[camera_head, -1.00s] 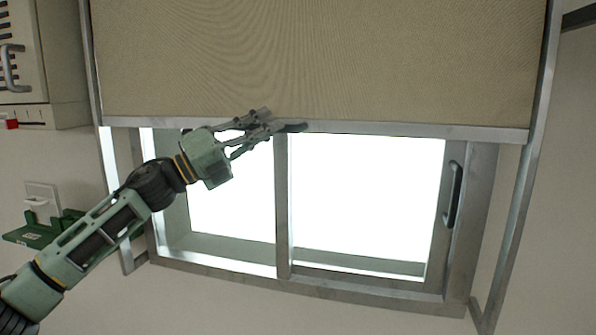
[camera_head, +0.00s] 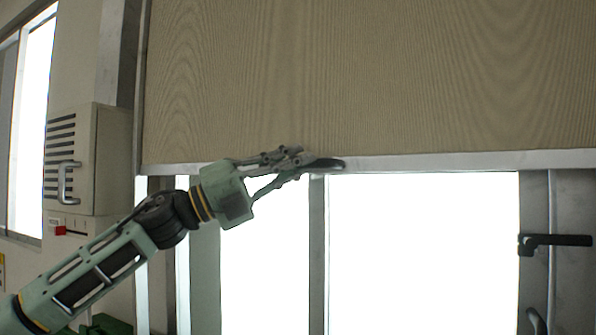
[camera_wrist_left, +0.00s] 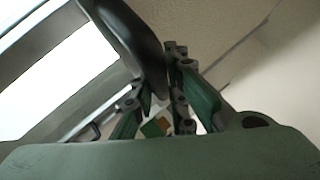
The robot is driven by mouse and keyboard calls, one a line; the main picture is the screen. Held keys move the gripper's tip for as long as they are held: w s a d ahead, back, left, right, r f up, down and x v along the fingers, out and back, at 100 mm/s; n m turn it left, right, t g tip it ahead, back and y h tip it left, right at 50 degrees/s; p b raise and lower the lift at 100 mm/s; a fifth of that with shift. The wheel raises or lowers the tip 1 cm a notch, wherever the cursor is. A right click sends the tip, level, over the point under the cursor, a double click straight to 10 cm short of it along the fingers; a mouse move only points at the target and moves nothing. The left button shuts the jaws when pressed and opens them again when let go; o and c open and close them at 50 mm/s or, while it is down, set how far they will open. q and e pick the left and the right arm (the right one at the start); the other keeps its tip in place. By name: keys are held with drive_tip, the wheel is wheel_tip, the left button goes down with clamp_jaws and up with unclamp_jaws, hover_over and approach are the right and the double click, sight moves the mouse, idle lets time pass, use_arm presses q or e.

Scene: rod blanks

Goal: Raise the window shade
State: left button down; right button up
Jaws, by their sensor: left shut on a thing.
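The beige window shade (camera_head: 360,80) hangs over the upper part of the window, with a light metal bar (camera_head: 470,161) along its lower edge. A dark handle (camera_head: 325,164) sits at this bar. My left gripper (camera_head: 298,164) is shut on the handle. In the left wrist view the dark handle (camera_wrist_left: 136,32) runs down to the gripper's fingers (camera_wrist_left: 160,100), and the shade (camera_wrist_left: 215,25) is behind. The bright window (camera_head: 425,250) shows below the bar. My right gripper is not in view.
A beige cabinet (camera_head: 98,150) with a vent and a metal handle is on the wall at the left. A black window latch (camera_head: 555,240) is on the frame at the right. Another bright window (camera_head: 33,100) is at the far left.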

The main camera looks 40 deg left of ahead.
use_arm(q)
drive_tip(key=c, duration=1.7)
unclamp_jaws()
drive_tip(key=shift+a, duration=0.1)
drive_tip(key=v, duration=1.2)
